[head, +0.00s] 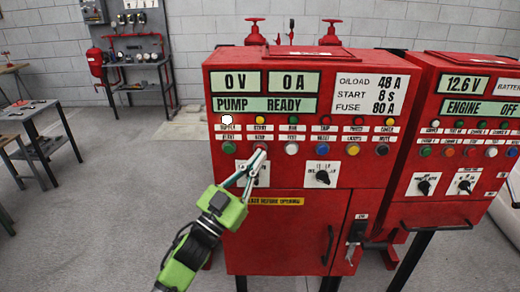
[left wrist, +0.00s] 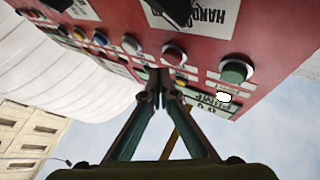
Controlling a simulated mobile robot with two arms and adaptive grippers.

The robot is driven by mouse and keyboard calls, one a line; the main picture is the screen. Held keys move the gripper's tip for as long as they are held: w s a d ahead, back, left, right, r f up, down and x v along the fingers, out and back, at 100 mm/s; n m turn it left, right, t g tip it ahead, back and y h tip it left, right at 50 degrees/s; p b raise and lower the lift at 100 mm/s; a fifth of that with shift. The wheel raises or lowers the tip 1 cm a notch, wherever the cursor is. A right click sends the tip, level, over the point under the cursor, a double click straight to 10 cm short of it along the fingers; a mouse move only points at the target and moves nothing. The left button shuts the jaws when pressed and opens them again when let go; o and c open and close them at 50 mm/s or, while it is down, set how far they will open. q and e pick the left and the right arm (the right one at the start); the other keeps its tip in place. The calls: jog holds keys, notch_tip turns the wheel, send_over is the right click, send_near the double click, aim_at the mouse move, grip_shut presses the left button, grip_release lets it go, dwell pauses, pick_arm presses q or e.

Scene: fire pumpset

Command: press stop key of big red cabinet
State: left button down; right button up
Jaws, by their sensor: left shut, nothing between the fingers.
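The big red cabinet (head: 290,225) stands in the middle of the head view, its panel reading "PUMP READY". In its lower button row, the red stop key (head: 261,147) sits between a green key (head: 228,148) and a white key (head: 292,148). My left gripper (head: 259,154) is shut and empty, its tips at the stop key's lower edge in this view. In the left wrist view, the tips (left wrist: 158,80) show in front of the panel, between the red key (left wrist: 174,55) and the white key (left wrist: 131,44). I cannot tell whether they touch the stop key. My right gripper is out of view.
A black rotary switch (head: 322,175) and the cabinet door handle (head: 330,245) are near the keys. A second red cabinet (head: 440,210) reading "ENGINE OFF" stands close on the right. A workbench (head: 137,62) is at the back wall. The floor at left is partly clear.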

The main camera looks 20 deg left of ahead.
pick_arm(q)
jog(key=s, duration=0.2)
jog(key=s+d+p, duration=0.1)
jog(key=s, duration=0.1)
jog(key=shift+s+d, duration=0.2)
jog(key=shift+s, duration=0.2)
dwell(0.6)
